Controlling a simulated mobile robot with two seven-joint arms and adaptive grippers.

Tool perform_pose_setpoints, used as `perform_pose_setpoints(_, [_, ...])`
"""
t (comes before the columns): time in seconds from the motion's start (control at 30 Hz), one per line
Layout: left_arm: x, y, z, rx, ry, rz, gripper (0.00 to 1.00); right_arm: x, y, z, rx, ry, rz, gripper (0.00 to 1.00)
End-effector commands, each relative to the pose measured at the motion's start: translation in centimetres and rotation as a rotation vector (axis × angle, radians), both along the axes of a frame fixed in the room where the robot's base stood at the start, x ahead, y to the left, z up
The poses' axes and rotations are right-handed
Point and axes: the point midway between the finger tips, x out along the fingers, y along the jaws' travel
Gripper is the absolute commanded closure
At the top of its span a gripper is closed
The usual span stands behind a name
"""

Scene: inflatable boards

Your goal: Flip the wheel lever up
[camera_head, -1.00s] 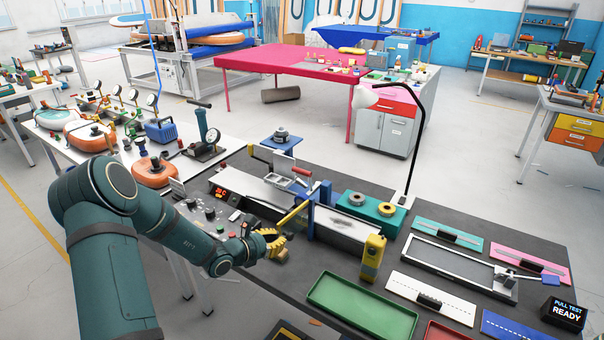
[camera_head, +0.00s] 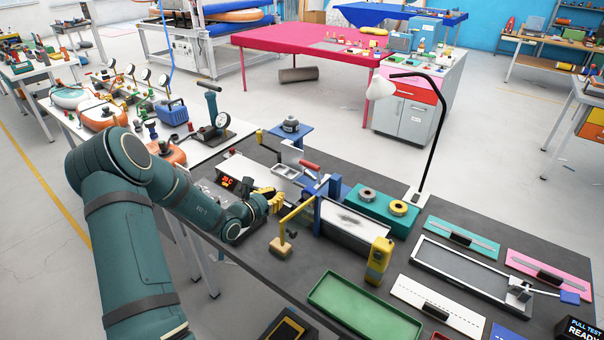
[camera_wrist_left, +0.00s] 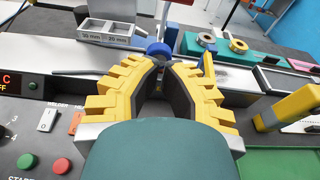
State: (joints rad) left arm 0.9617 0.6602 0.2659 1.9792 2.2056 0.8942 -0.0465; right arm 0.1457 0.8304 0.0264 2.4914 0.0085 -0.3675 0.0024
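A yellow lever (camera_head: 297,212), which I take to be the wheel lever, slants from the blue upright frame (camera_head: 318,210) down to the left on the dark bench. In the left wrist view, a yellow bar (camera_wrist_left: 208,70), probably this lever, shows partly behind the right-hand finger. My left gripper (camera_head: 274,198) is just left of the lever and beyond its low end. In the left wrist view the yellow-padded fingers (camera_wrist_left: 166,64) are apart with nothing between them; a blue round part (camera_wrist_left: 158,48) lies beyond the tips. My right gripper is not in view.
A yellow handheld device (camera_head: 379,258) and a green tray (camera_head: 362,310) are to the right and front. A heater box with a red display (camera_head: 229,182) sits left of the gripper. A lamp (camera_head: 434,125) rises behind.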

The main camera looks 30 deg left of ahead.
Motion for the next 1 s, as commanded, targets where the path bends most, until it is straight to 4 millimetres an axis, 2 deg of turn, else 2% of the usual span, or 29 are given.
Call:
perform_pose_setpoints(0.13, [0.9, -0.1, -0.2, 0.000, 0.000, -0.001, 1.00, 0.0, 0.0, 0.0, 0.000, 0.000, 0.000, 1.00])
perform_pose_setpoints(0.27, [2.8, -0.3, -0.5, -0.002, -0.002, -0.002, 1.00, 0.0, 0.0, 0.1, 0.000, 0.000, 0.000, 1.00])
perform_pose_setpoints(0.63, [9.9, -0.9, -2.0, -0.001, -0.001, -0.002, 1.00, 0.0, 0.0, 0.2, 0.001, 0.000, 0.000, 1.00])
perform_pose_setpoints(0.8, [11.8, -1.0, -0.4, 0.000, -0.002, 0.000, 1.00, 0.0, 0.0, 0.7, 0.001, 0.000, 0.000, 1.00])
perform_pose_setpoints(1.0, [13.0, -1.1, 0.2, 0.000, 0.000, -0.001, 1.00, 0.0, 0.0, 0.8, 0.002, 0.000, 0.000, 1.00])
